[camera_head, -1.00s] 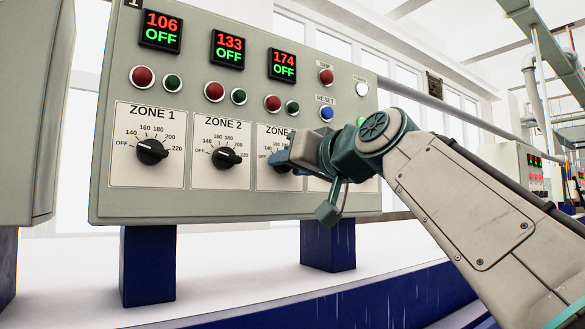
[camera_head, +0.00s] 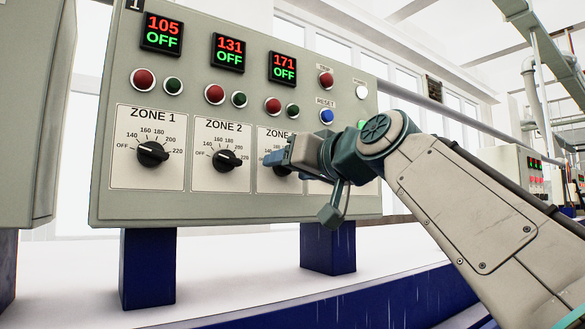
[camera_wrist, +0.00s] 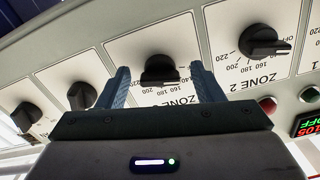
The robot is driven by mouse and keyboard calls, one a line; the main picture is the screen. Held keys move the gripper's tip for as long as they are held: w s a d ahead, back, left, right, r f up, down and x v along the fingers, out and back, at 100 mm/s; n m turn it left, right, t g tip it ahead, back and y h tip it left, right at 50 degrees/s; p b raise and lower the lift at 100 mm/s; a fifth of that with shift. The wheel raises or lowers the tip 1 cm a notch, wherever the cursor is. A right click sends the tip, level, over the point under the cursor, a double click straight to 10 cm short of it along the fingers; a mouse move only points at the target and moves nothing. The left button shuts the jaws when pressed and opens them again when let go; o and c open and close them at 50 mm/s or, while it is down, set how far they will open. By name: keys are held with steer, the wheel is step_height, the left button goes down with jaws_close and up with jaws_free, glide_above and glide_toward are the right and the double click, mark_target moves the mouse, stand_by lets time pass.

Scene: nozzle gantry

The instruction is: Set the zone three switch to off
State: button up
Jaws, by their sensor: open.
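The zone three switch is a black rotary knob on a white dial plate, partly hidden behind my gripper (camera_head: 276,158) in the head view. In the wrist view the knob (camera_wrist: 158,70) shows upside down between the two blue fingers of my gripper (camera_wrist: 160,70). The fingers are open, with a gap on both sides of the knob. Its bar lies roughly sideways in that view; I cannot tell which mark it points to. The third display (camera_head: 283,69) reads 171 in red and OFF in green.
The zone 1 knob (camera_head: 152,153) and zone 2 knob (camera_head: 227,160) sit to the left on the same grey panel (camera_head: 230,208). Red and green buttons are above them. A blue reset button (camera_head: 327,116) is above my wrist. A grey cabinet (camera_head: 28,120) stands at far left.

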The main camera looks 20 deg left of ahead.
steer(key=b+v, duration=0.3)
steer(key=v, duration=1)
steer(key=shift+s+d, duration=0.2)
steer(key=shift+s, duration=0.05)
steer(key=w+d+f+m+g+h+p, duration=0.1)
steer(key=w+d+f+m+h+p, duration=0.15)
steer(key=f, duration=0.55)
steer(key=w+d+f+m+g+h+p, duration=0.1)
steer(key=d+f+h, duration=0.2)
steer(key=f, duration=0.5)
steer(key=w+d+f+m+h+p, duration=0.2)
steer(key=d+f+h, duration=0.1)
steer(key=f, duration=0.5)
steer(key=s+d+f+g+h+p, duration=0.1)
steer(key=s+d+f+g, duration=0.1)
steer(key=s+f, duration=0.3)
steer(key=s+d+f+m+g+h+p, duration=0.1)
steer(key=s+d+f, duration=0.4)
steer(key=f, duration=0.7)
steer(key=s+d+f+g+h+p, duration=0.2)
steer(key=s+d+f+g+h, duration=0.1)
steer(key=f, duration=0.6)
steer(key=shift+s+d+m+g+p, duration=0.35)
steer(key=shift+s+d+g, duration=0.1)
steer(key=shift+s, duration=0.75)
